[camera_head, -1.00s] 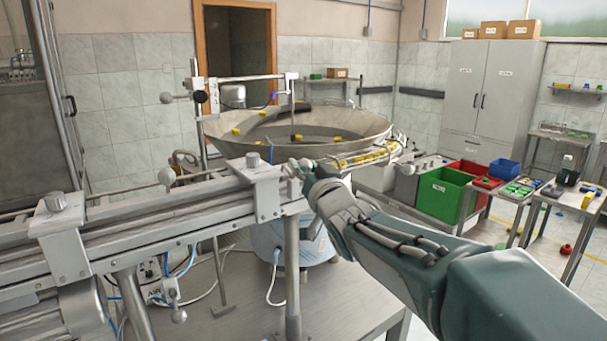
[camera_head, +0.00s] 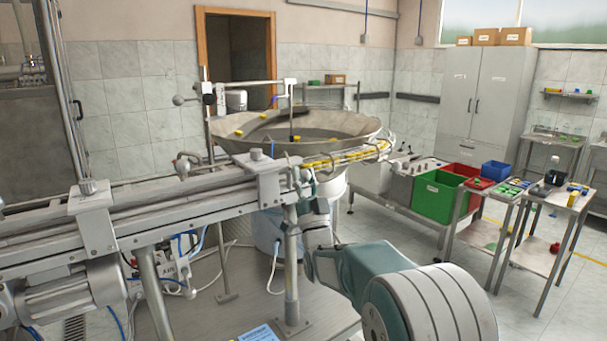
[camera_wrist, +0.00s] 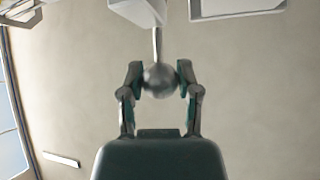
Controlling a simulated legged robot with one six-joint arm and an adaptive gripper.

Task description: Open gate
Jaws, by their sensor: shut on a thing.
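In the wrist view, a shiny metal ball knob (camera_wrist: 159,80) sits at the end of a thin rod (camera_wrist: 157,44) that runs up to a pale block. My gripper (camera_wrist: 159,82) has its two fingers shut on the ball from both sides. In the head view, my gripper (camera_head: 306,178) is at the end of the rail, reaching up from below. The knob is hard to make out there. Yellow caps (camera_head: 343,156) lie in a row in the chute beside it. I cannot clearly make out the gate itself.
A large bowl feeder (camera_head: 345,132) with a few yellow caps stands behind. A grey conveyor rail (camera_head: 160,208) with clamp blocks runs left, on a metal post (camera_head: 291,260). Green (camera_head: 438,200) and red bins stand to the right. Floor at the right is partly clear.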

